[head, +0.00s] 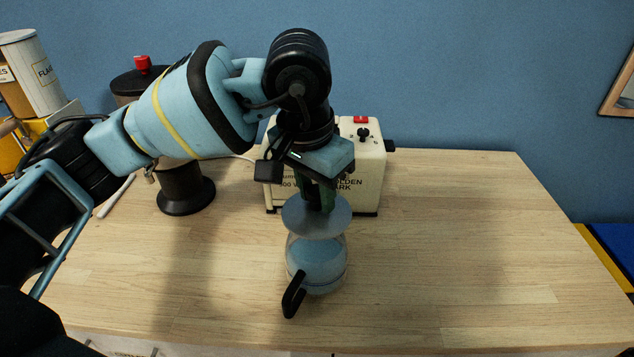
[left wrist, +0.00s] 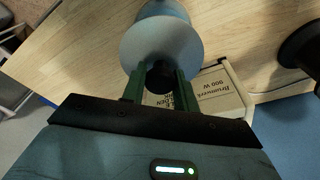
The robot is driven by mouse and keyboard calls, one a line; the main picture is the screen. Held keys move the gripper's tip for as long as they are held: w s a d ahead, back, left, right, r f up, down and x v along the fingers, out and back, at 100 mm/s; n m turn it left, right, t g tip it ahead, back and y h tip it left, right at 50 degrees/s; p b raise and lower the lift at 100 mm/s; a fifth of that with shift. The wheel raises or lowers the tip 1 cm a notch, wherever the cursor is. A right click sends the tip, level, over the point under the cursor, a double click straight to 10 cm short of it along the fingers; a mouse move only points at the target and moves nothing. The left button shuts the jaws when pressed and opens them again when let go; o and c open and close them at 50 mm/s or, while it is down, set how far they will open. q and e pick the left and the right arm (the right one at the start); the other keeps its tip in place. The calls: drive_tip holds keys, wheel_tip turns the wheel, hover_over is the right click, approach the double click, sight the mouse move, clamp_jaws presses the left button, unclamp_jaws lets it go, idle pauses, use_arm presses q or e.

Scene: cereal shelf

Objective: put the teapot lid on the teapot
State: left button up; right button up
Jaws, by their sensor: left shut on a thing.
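The teapot (head: 318,271) is a clear glass pot with a pale blue look and a black handle (head: 293,294) turned to the front left. It stands on the wooden counter. The teapot lid (head: 306,222) is a grey disc with a dark knob. My left gripper (head: 318,204) points down and is shut on the knob. In the left wrist view the knob is between the green fingers (left wrist: 160,78), and the lid (left wrist: 160,42) hides most of the teapot (left wrist: 166,9). The lid overlaps the pot's top in the head view; I cannot tell whether they touch. My right gripper is not in view.
A cream toaster (head: 362,165) stands just behind the gripper. A dark coffee grinder (head: 186,190) with a red knob stands back left, partly behind my arm. Cereal containers (head: 35,72) are at far left. The counter's right side (head: 460,240) is clear.

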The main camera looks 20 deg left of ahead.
sight(314, 208)
use_arm(q)
wheel_tip(314, 208, down, 3)
drive_tip(key=shift+r+b, duration=0.2)
drive_tip(key=shift+b, duration=0.1)
drive_tip(key=shift+f+b, duration=0.5)
drive_tip(key=shift+f, duration=0.6)
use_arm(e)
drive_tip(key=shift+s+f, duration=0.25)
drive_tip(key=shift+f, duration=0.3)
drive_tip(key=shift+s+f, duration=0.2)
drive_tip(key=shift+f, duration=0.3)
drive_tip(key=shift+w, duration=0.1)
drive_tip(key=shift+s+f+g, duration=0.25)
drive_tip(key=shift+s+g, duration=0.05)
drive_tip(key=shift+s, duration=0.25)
use_arm(q)
drive_tip(key=shift+f+b, duration=0.35)
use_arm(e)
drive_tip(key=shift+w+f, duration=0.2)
use_arm(q)
drive_tip(key=shift+f, duration=0.35)
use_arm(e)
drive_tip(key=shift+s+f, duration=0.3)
